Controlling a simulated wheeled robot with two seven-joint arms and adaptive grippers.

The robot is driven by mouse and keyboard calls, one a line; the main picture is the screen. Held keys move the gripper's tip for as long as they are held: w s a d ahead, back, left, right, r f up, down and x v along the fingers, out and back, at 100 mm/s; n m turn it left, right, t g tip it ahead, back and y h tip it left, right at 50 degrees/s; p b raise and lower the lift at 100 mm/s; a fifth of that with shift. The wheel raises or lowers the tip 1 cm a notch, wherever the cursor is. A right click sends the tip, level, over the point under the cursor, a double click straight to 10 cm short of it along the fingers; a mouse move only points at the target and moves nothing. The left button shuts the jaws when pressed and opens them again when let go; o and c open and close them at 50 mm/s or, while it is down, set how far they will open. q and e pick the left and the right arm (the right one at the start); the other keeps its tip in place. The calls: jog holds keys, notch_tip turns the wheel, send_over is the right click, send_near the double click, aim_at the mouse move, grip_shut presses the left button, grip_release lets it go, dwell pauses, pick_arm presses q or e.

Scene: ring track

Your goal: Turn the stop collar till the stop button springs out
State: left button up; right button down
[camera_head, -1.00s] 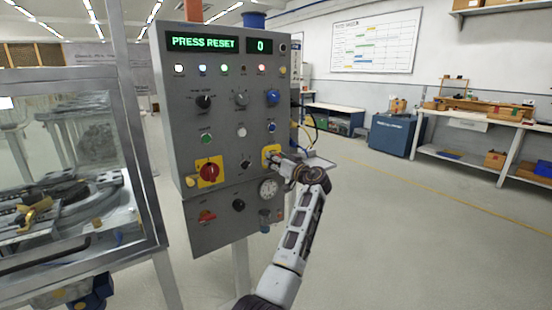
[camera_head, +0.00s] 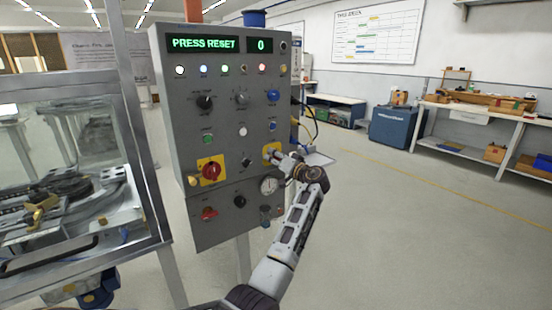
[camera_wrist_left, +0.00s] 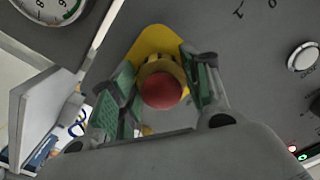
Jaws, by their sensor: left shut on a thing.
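The stop button is a red dome (camera_wrist_left: 161,91) in the left wrist view, with the yellow stop collar (camera_wrist_left: 158,65) behind it. A yellow backing plate (camera_wrist_left: 150,42) lies on the grey panel; it also shows in the head view (camera_head: 267,150). My left gripper (camera_wrist_left: 158,73) has one green-padded finger on each side of the collar and is shut on it. In the head view my left gripper (camera_head: 279,156) is at the panel's right side and hides the button. My right gripper is not in view.
The control panel (camera_head: 223,125) has a display reading PRESS RESET and 0. A red knob on a yellow plate (camera_head: 211,170) and a gauge (camera_head: 268,185) are near my gripper. A glazed machine enclosure (camera_head: 75,170) stands at left. The floor (camera_head: 400,230) at right is clear.

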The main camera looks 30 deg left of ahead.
pick_arm(q)
jog(key=o, duration=1)
jog(key=shift+d, duration=0.15)
jog(key=v, duration=1.1)
jog(key=shift+s+d, duration=0.2)
jog(key=shift+d, duration=0.15)
jog(key=shift+m, duration=0.3)
